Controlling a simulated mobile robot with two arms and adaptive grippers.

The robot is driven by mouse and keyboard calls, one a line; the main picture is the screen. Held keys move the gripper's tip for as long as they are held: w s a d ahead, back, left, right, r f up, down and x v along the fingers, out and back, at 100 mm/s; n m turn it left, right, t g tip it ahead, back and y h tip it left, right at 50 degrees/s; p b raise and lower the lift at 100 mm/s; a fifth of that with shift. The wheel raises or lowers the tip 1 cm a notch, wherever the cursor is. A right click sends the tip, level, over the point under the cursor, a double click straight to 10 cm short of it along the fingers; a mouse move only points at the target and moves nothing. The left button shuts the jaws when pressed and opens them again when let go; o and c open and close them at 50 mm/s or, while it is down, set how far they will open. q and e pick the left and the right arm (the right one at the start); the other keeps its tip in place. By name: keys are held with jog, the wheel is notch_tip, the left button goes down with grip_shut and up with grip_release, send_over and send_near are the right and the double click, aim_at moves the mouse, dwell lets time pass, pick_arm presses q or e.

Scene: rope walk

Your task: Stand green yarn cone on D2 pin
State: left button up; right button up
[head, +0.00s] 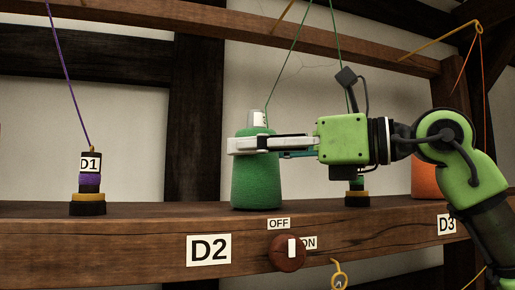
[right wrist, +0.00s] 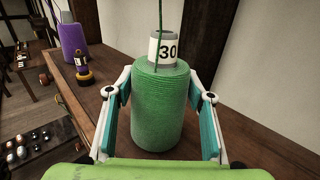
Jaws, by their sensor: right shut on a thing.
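The green yarn cone (head: 257,184), with a grey core marked 30, is upright on or just above the beam (head: 130,225), above the D2 label (head: 209,249). My right gripper (head: 245,145) reaches in from the right and is shut around the cone's upper part. In the right wrist view the cone (right wrist: 160,115) sits between the two teal finger pads. A green thread rises from its core. No D2 pin shows; the cone's underside is hidden, so I cannot tell whether it is on a pin. My left gripper is not in view.
A spool marked D1 (head: 90,180) stands left; a small green spool (head: 356,190) stands behind my arm. An orange cone (head: 424,180) is partly hidden near the D3 label (head: 447,224). A round switch (head: 288,253) is on the beam front. The wrist view shows a purple cone (right wrist: 75,42).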

jog(key=o, duration=1.2)
jog(key=shift+f, duration=0.1)
jog(key=shift+r, duration=0.2)
jog(key=shift+s+d+f, duration=0.1)
jog(key=shift+d, duration=0.2)
jog(key=b+v, duration=0.3)
jog(key=v, duration=0.7)
jog(key=shift+b, duration=0.4)
jog(key=shift+s+d, duration=0.35)
jog(key=shift+d, duration=0.3)
